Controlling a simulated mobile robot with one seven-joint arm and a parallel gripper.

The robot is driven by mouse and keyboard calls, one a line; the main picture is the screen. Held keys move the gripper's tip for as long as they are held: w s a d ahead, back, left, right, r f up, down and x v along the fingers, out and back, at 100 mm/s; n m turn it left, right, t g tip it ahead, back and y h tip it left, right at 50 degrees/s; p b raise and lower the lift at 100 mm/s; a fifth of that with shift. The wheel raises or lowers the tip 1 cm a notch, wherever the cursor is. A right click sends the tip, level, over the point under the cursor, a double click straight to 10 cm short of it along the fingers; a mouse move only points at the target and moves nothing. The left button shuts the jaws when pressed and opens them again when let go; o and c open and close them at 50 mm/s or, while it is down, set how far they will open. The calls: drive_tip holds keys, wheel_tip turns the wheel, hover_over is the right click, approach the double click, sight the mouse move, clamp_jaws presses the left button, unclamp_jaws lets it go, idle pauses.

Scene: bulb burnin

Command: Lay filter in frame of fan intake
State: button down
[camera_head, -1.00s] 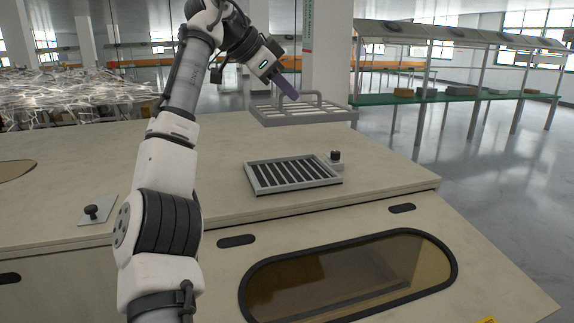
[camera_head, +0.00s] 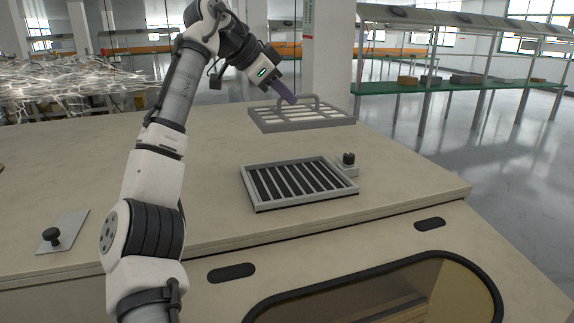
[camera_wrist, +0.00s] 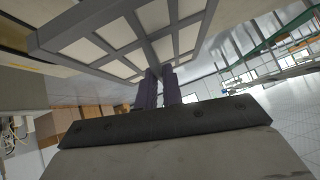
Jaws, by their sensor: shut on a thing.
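The filter (camera_head: 300,124) is a grey slatted rectangular panel with a raised handle. My gripper (camera_head: 290,98) is shut on its handle and holds it in the air, roughly level, above and behind the fan intake. The filter also shows in the wrist view (camera_wrist: 135,38), with the purple fingers of my gripper (camera_wrist: 158,85) at it. The fan intake frame (camera_head: 262,206) is a light grey rectangular rim with dark slots inside, on the beige bench top. The filter is apart from the frame and does not touch it.
A small black knob on a grey block (camera_head: 348,163) stands at the frame's right corner. Another black knob on a plate (camera_head: 62,232) is at the bench's left. The beige bench top (camera_head: 110,150) is otherwise mostly clear. A green shelf (camera_head: 460,86) stands behind at right.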

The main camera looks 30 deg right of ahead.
wheel_tip(320, 180, down, 15)
drive_tip(key=shift+f+p, duration=0.1)
drive_tip(key=shift+p, duration=0.8)
drive_tip(key=c, duration=1.5)
unclamp_jaws()
drive_tip(key=shift+c, duration=0.2)
drive_tip(key=b+v, duration=0.2)
drive_tip(key=v, duration=1)
drive_tip(key=shift+b, duration=0.35)
